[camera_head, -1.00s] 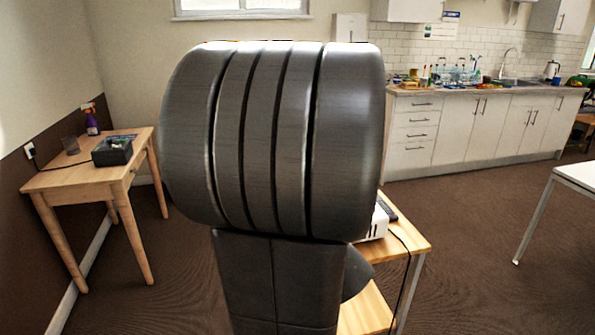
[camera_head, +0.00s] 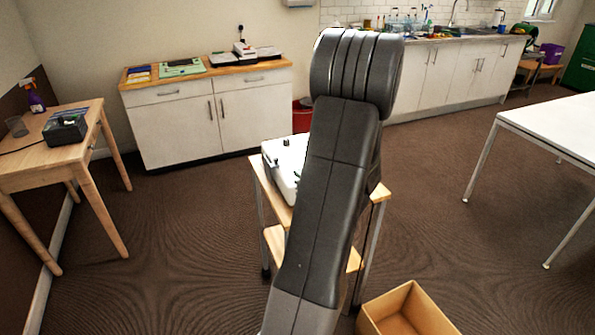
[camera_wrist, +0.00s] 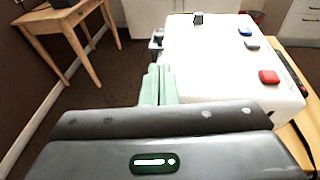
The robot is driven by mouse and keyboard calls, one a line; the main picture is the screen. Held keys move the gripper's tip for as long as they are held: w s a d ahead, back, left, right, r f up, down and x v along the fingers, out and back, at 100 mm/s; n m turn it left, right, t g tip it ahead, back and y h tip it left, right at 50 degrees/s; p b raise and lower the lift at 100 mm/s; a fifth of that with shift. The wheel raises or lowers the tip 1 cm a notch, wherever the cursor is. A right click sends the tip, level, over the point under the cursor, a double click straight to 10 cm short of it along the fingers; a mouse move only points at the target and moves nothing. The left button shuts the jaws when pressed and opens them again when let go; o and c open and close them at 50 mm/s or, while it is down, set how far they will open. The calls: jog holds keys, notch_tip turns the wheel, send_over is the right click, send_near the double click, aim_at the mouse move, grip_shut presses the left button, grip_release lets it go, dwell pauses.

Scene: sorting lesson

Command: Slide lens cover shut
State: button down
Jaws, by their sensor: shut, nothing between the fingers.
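A white box-shaped device, apparently the projector (camera_wrist: 208,62), fills the upper right of the wrist view. Its top carries a red button (camera_wrist: 269,76), blue and grey buttons and a dark knob (camera_wrist: 198,18). A small grey and dark part (camera_wrist: 156,40) sticks out at its left side; I cannot tell if it is the lens cover. My gripper (camera_wrist: 158,70) is shut and empty, its pale green fingers beside the device's left side, just short of that part. Contact is unclear. In the head view the device (camera_head: 286,165) is partly hidden by my arm, and my gripper is hidden.
The device stands on a small wooden-topped cart (camera_head: 379,191). An open cardboard box (camera_head: 425,305) lies on the floor to its right. A wooden table (camera_head: 85,115) is at left, a white cabinet (camera_head: 180,125) behind, a white table (camera_head: 560,120) at right. Floor between is clear.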

aim_at(277, 160)
jog(key=p+x, duration=0.2)
jog(key=x, duration=1)
jog(key=shift+a, duration=0.1)
jog(key=shift+f, duration=0.1)
jog(key=x, duration=0.2)
jog(key=b+x, duration=0.1)
jog(key=x, duration=0.1)
jog(key=r+b+x, duration=0.1)
jog(key=x, duration=0.1)
jog(key=shift+w+d, duration=0.25)
jog(key=shift+d, duration=0.1)
jog(key=shift+w+r, duration=0.1)
jog(key=shift+r, duration=0.25)
jog(key=shift+d, duration=0.1)
jog(key=shift+d, duration=0.1)
jog(key=b+v, duration=0.2)
jog(key=v, duration=1.1)
jog(key=shift+s, duration=0.3)
jog(key=shift+s+d, duration=0.1)
jog(key=shift+s, duration=0.2)
